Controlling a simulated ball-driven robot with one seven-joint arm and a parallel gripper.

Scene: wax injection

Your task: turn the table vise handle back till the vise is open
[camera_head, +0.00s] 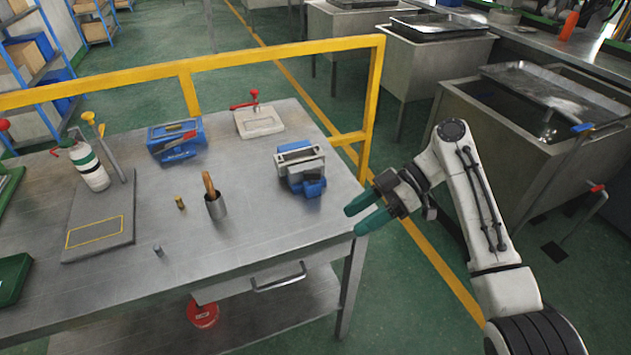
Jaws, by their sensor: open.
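The table vise (300,165), a blue body with pale grey jaws, stands near the right end of the metal table. Its handle cannot be made out at this size, and I cannot tell how far apart its jaws are. My gripper (354,219) has green fingers spread apart with nothing between them. It is at the table's right edge, to the right of the vise and nearer the camera, apart from it.
A yellow rail (270,52) runs behind. The table's front middle is mostly clear.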

